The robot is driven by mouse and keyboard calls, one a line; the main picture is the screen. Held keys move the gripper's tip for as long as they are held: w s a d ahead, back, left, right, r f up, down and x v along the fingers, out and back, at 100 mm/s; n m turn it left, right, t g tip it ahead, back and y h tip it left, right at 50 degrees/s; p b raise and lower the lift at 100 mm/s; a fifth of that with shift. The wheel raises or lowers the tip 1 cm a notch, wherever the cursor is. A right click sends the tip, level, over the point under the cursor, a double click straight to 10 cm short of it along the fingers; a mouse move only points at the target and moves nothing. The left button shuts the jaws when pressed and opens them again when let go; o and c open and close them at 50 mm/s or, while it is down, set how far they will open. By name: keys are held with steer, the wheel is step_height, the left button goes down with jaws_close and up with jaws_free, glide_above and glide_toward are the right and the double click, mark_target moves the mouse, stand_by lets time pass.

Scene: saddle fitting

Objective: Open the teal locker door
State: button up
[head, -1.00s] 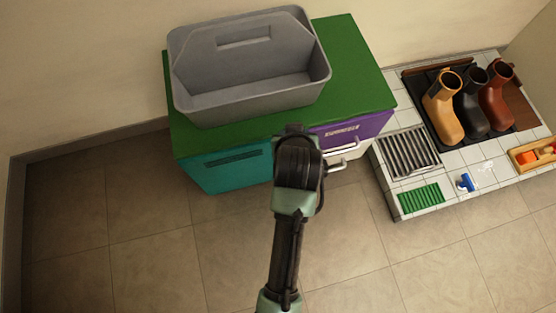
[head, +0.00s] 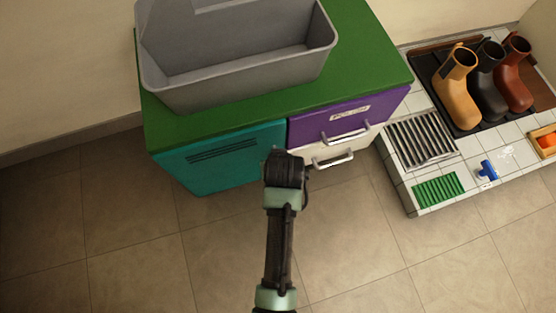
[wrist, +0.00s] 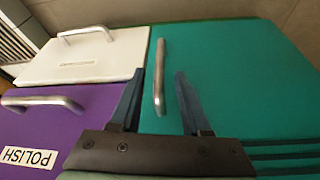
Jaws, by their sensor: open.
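The teal locker door (head: 215,158) is the left front of the green-topped cabinet and looks shut. It fills much of the wrist view (wrist: 235,75), with dark vent slots at the lower right. Its metal bar handle (wrist: 159,78) stands near the edge beside the drawers. My gripper (wrist: 160,75) is open, its two dark fingers on either side of the handle's line. The handle lies between them in the picture; I cannot tell whether they touch it. In the head view my arm's end hides the handle.
A purple drawer (head: 338,120) marked POLISH and a white drawer (head: 325,158), both with bar handles, adjoin the door. A grey caddy (head: 240,75) sits on the green top (head: 375,60). A tiled platform with boots (head: 458,90) stands right. The floor in front is clear.

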steer(key=shift+b+x, duration=0.9)
steer(key=shift+x, duration=0.9)
steer(key=shift+c, duration=0.2)
jaws_close()
